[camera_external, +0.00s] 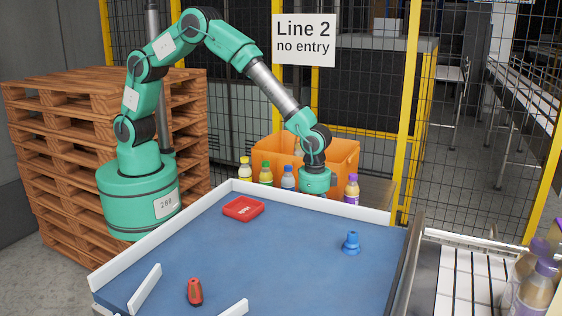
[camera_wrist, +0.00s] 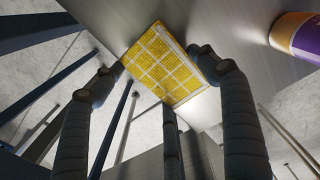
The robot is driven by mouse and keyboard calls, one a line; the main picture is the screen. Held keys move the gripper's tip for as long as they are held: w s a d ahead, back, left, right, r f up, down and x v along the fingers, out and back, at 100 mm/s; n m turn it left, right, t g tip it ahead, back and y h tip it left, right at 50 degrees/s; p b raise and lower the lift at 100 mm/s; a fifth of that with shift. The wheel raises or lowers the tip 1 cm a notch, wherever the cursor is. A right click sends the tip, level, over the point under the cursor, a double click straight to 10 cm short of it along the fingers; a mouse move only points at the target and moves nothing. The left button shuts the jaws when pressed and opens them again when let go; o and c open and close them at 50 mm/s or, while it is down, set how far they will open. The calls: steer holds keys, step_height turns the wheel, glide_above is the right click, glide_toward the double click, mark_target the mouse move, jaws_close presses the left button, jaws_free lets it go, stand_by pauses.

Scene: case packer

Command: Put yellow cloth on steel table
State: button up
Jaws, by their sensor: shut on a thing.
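The yellow cloth (camera_wrist: 162,62), folded flat with a white check pattern, shows in the wrist view. My gripper (camera_wrist: 156,76) has its fingers around the cloth and is shut on it. A grey metal surface that looks like the steel table (camera_wrist: 238,30) lies beyond the cloth. I cannot tell whether the cloth touches it. In the external view my gripper's green wrist housing is low at the back, in front of the orange crate. The fingers and cloth are hidden there. Part of the steel table (camera_external: 376,192) shows right of my wrist.
The orange crate (camera_external: 341,152) and several bottles stand at the back, including a purple-capped bottle (camera_external: 351,189). A purple-labelled bottle (camera_wrist: 300,36) is close at right in the wrist view. The blue-topped table (camera_external: 270,245) with raised white edges bears a red tray (camera_external: 243,209).

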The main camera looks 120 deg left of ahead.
steer(key=shift+f, duration=1.05)
steer(key=shift+f, duration=0.15)
steer(key=o, duration=1.1)
steer(key=shift+o, duration=0.2)
step_height(320, 180, up, 12)
steer(key=shift+p, duration=0.3)
steer(key=shift+r, duration=0.2)
